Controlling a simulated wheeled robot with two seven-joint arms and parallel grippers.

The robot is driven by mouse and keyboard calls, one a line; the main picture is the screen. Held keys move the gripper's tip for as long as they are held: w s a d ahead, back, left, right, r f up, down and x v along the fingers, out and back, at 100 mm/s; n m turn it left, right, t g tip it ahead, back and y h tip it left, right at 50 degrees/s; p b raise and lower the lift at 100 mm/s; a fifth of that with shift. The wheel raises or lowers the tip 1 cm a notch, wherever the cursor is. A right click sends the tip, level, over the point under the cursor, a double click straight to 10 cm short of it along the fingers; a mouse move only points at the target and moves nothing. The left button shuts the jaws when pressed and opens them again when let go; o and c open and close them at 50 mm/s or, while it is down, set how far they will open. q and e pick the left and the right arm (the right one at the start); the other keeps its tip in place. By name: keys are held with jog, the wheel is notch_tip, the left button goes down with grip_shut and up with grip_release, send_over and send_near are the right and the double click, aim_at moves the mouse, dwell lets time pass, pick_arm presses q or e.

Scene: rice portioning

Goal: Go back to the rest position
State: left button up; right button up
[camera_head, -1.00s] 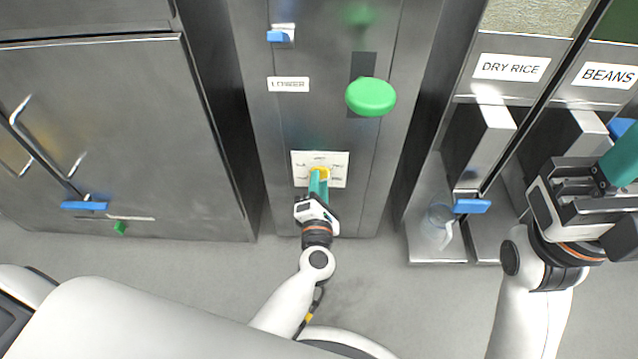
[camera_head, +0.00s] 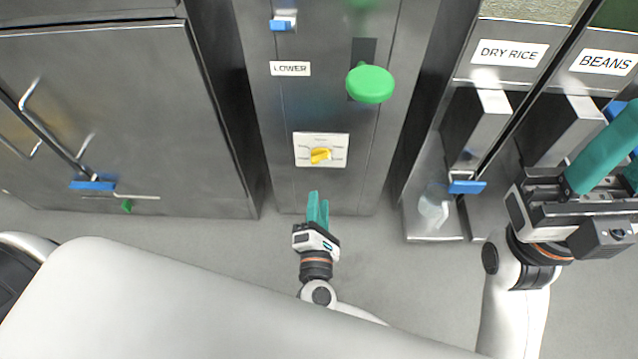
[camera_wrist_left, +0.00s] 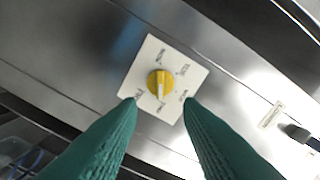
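My left gripper (camera_head: 318,208) is in front of the middle steel cabinet, a little below the yellow knob (camera_head: 320,155) on its white dial plate (camera_head: 335,140). In the left wrist view the knob (camera_wrist_left: 160,84) sits ahead between the two green fingers (camera_wrist_left: 160,110), which are apart with nothing between them. The gripper is clear of the knob. My right gripper (camera_head: 605,165) is at the right edge in front of the dispensers. Its fingers run toward the edge of the frame, and their tips are not clear.
A green round button (camera_head: 370,84) and a "LOWER" label (camera_head: 290,69) are above the dial. A clear jug (camera_head: 433,205) stands under the dry rice dispenser (camera_head: 480,120). A steel cabinet with handles (camera_head: 110,110) is at left. Open floor (camera_head: 390,270) lies below.

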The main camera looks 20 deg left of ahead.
pick_arm(q)
jog(key=shift+s+d, duration=0.1)
jog(key=shift+s, duration=0.4)
